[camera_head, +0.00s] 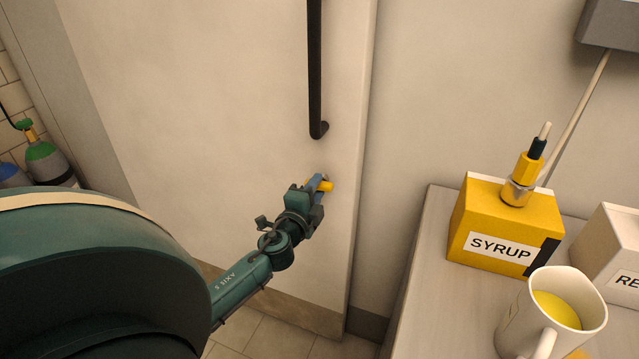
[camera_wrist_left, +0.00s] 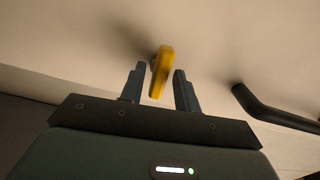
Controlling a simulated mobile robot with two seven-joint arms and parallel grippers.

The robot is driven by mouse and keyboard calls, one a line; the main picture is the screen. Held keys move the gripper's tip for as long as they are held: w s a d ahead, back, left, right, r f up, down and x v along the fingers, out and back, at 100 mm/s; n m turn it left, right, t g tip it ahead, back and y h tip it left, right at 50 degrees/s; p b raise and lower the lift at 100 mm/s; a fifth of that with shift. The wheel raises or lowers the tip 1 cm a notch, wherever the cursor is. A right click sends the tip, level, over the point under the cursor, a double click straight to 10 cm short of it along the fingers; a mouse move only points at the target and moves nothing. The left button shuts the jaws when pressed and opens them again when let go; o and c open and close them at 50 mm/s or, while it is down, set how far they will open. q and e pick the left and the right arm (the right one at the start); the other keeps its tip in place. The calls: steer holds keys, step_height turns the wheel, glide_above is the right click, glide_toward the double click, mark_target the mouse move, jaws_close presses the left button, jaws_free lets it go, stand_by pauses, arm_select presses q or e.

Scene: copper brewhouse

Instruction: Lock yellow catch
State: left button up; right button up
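The yellow catch (camera_head: 327,186) is on the pale door below the lower end of the black handle. In the left wrist view the catch (camera_wrist_left: 161,74) is a short yellow lever on a dark pivot. My left gripper (camera_head: 320,184) is at the catch, with its blue-grey fingers pointing toward the door. In the left wrist view the left gripper (camera_wrist_left: 159,70) is open, one finger on each side of the catch, with a visible gap to both. In the head view the gripper hides part of the catch. My right gripper is in neither view.
The black door handle (camera_head: 315,75) stands out just above the catch. At right, a grey counter (camera_head: 412,285) holds a yellow SYRUP box (camera_head: 505,222), a white box (camera_head: 612,250) and a mug (camera_head: 548,320). Gas cylinders (camera_head: 45,160) stand at far left.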

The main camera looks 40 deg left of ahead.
arm_select(q)
steer(key=v, duration=0.6)
stand_by(0.4)
